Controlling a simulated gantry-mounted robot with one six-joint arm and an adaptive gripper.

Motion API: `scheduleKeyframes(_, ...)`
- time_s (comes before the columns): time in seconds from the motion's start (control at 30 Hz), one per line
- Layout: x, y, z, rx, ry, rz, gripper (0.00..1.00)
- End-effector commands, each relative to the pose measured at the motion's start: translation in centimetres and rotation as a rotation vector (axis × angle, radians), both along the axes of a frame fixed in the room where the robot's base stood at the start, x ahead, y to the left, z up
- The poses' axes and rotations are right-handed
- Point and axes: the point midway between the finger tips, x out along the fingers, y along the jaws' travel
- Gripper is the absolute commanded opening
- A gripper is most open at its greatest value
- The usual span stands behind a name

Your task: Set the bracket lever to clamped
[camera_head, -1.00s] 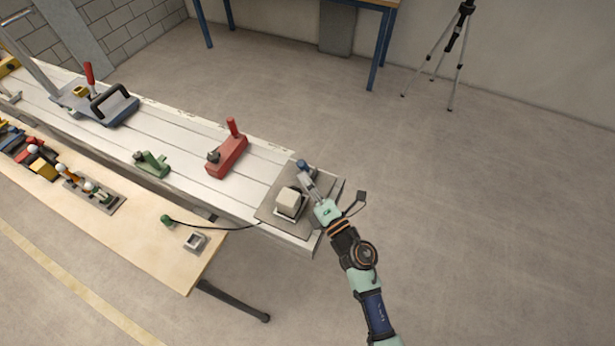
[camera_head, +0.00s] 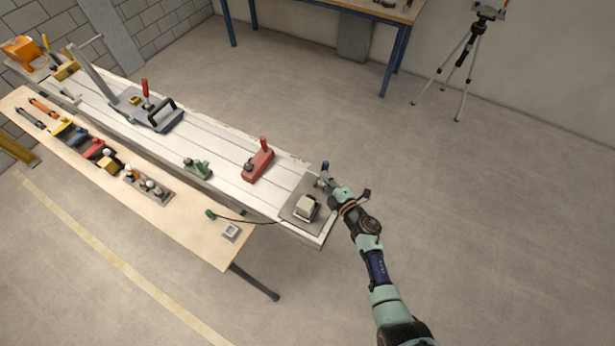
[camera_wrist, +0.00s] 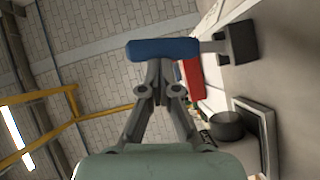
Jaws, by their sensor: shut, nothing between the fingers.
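The lever has a blue handle (camera_head: 325,167) and stands at the back corner of a grey plate (camera_head: 293,210) on the right end of the bed. In the wrist view the blue handle (camera_wrist: 163,48) lies across the picture, joined by a short grey rod to a dark block (camera_wrist: 238,43). My gripper (camera_head: 324,181) is shut and empty. In the wrist view its closed fingertips (camera_wrist: 160,70) are right at the handle's lower edge; I cannot tell if they touch it. The handle is not between the fingers.
A pale block (camera_head: 308,206) sits on the plate near my gripper. A red tool (camera_head: 258,163) and a green one (camera_head: 198,168) stand farther left on the slatted bed (camera_head: 222,180). A wooden table (camera_head: 185,222) runs along its front. Floor to the right is clear.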

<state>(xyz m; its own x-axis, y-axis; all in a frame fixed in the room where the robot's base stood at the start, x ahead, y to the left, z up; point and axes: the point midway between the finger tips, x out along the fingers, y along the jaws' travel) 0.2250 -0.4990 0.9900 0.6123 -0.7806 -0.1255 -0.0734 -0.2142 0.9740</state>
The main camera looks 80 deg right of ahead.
Motion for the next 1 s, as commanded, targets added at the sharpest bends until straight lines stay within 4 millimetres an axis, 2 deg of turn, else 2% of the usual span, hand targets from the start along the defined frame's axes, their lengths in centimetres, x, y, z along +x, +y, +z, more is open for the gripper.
scheduleKeyframes(0.1, -0.9, -1.0, 0.2, -0.001, 0.001, -0.015, 0.00)
scheduleKeyframes(0.3, -1.4, -1.7, 0.1, -0.005, 0.001, -0.019, 0.00)
scheduleKeyframes(1.0, -1.5, -2.1, 0.1, -0.007, 0.001, -0.018, 0.00)
